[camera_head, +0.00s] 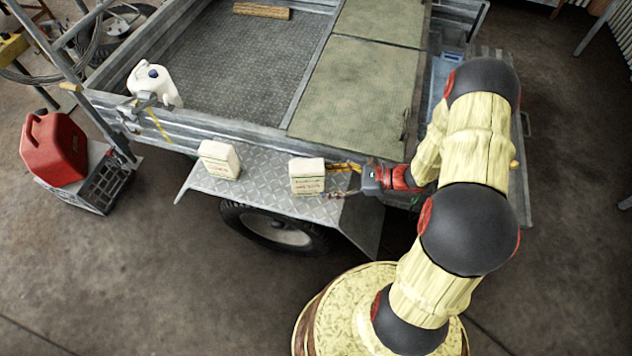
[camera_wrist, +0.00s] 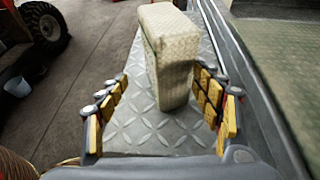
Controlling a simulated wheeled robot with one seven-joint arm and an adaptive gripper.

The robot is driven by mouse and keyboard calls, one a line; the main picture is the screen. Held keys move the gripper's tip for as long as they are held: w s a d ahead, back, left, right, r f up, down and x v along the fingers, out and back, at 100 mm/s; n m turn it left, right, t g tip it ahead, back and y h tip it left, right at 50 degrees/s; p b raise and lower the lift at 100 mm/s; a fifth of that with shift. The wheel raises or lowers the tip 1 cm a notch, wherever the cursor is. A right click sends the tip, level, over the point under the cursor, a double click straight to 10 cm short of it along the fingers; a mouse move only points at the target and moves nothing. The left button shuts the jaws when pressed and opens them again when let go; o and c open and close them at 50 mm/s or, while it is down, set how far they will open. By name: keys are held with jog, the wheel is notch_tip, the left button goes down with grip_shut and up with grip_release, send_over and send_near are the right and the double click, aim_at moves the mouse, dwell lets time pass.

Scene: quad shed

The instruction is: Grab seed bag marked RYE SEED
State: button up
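Two pale cream seed bags stand upright on the trailer's checker-plate mudguard (camera_head: 262,199). The left bag (camera_head: 219,160) stands apart from the right bag (camera_head: 307,177). Both carry small print that I cannot read, so I cannot tell which is marked RYE SEED. My gripper (camera_head: 345,180) is just right of the right bag, its fingers pointing at it. In the wrist view a bag (camera_wrist: 172,72) stands ahead, toward the right finger, with the open fingers on either side of its line. Whether a finger touches it is unclear. The other bag cannot be made out there.
The trailer side wall (camera_head: 265,134) runs close behind the bags. A white jug (camera_head: 155,84) stands at the trailer's left corner. A red fuel can (camera_head: 53,147) and a dark crate (camera_head: 103,183) are at far left. The floor in front is clear.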

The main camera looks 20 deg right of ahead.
aim_at(317, 178)
jog(key=x, duration=0.1)
jog(key=b+x, duration=0.1)
jog(key=x, duration=0.2)
jog(key=shift+w+a+r+b, duration=0.2)
jog(key=shift+w+a+b, duration=0.05)
jog(key=shift+w+b, duration=0.2)
jog(key=shift+c, duration=0.2)
grip_shut()
dwell(0.5)
jog(key=c, duration=1.3)
grip_release()
jog(key=shift+c, duration=0.2)
jog(key=o, duration=1.4)
jog(key=shift+d, duration=0.1)
